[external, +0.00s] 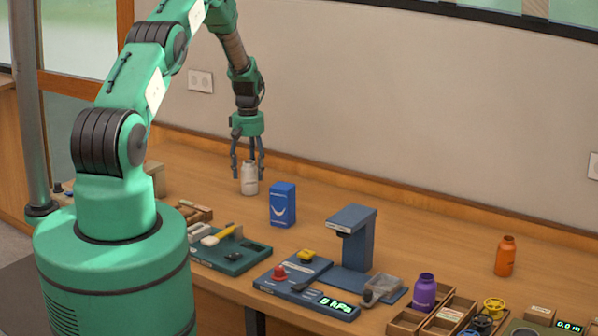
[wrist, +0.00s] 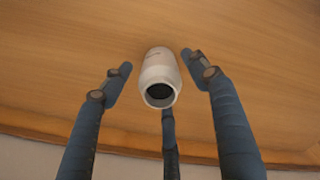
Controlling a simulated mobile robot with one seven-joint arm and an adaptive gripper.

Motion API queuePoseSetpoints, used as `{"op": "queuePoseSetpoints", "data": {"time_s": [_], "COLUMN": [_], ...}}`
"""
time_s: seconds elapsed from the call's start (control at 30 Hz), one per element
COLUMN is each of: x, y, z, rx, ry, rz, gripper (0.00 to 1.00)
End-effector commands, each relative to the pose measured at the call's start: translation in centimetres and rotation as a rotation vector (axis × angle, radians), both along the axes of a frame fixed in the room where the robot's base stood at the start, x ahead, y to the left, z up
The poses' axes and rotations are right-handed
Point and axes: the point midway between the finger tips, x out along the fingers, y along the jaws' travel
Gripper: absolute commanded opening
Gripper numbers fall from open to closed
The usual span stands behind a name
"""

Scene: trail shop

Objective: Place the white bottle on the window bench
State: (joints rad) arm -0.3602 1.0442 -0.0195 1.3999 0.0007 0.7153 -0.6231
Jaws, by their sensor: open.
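The white bottle (external: 249,180) stands upright on the wooden bench (external: 400,235), near its back edge. It also shows in the wrist view (wrist: 159,78), with its dark open mouth towards the camera. My gripper (external: 248,170) is open directly above the bottle, its fingers pointing down around the bottle's upper part. In the wrist view my gripper's fingers (wrist: 158,80) spread on both sides of the bottle, with gaps to it, and a third finger is below it. Whether the third finger touches the bottle I cannot tell. No bench named as the window bench can be told apart for certain.
A blue box (external: 283,205) stands just right of the bottle. A green tool tray (external: 230,250), a blue press-like stand (external: 351,240), a purple bottle (external: 424,292) in a wooden organizer and an orange bottle (external: 505,256) lie farther right or in front. The back right stretch is clear.

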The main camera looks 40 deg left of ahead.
Motion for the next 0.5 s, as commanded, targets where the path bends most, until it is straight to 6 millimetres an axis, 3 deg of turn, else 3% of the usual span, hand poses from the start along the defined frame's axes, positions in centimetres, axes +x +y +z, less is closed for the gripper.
{"op": "queuePoseSetpoints", "data": {"time_s": [0.5], "x": [0.0], "y": [0.0], "z": [7.4], "rx": [0.0], "ry": [0.0], "rz": [0.0], "gripper": [0.6]}}
